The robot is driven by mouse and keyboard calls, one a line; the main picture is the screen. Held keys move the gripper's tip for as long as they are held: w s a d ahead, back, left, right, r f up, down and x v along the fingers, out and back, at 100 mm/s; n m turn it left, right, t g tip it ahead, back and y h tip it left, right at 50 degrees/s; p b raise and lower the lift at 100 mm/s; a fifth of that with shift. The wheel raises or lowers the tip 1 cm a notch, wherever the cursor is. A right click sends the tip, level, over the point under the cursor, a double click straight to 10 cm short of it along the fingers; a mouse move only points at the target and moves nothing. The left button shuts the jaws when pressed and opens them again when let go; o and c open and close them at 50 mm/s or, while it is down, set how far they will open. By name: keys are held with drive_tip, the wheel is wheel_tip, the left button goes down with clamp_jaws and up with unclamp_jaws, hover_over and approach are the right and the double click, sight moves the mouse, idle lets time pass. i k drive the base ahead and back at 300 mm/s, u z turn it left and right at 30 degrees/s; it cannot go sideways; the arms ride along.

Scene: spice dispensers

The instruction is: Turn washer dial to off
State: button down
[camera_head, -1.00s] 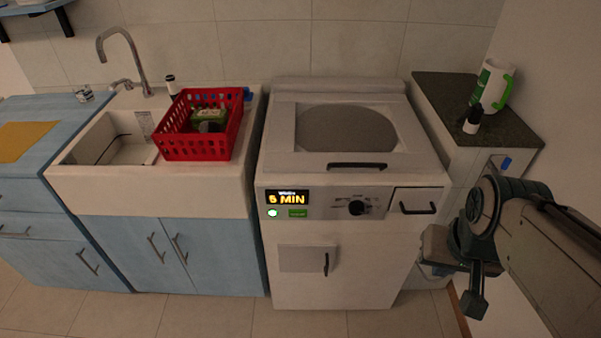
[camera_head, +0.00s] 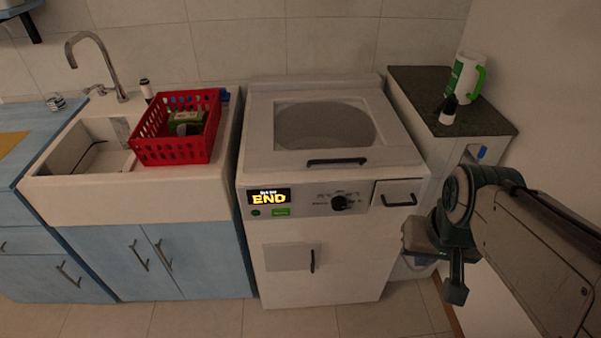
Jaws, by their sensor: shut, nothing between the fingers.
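The white washer (camera_head: 280,245) stands in the middle, with its front facing me. Its small black dial (camera_head: 340,202) sits on the grey control panel; its pointer is too small to read. The lit display (camera_head: 268,198) left of the dial reads END. The round light (camera_head: 255,213) under the display is dark, beside a green label (camera_head: 281,212). My gripper (camera_head: 425,242) is at the right of the washer's front, well apart from the dial. It is shut and empty, its fingertips partly hidden by my wrist.
A red basket (camera_head: 172,155) stands on the sink (camera_head: 130,200) to the left. A dark counter (camera_head: 412,82) with a white and green mug (camera_head: 464,78) and a small bottle (camera_head: 448,109) stands at the right. A wall bounds the right side. Floor shows in front.

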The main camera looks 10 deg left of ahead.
sight(338, 203)
drive_tip(key=z, duration=2.45)
drive_tip(key=k, duration=1.3)
drive_tip(key=u, duration=2.25)
drive_tip(key=i, duration=0.5)
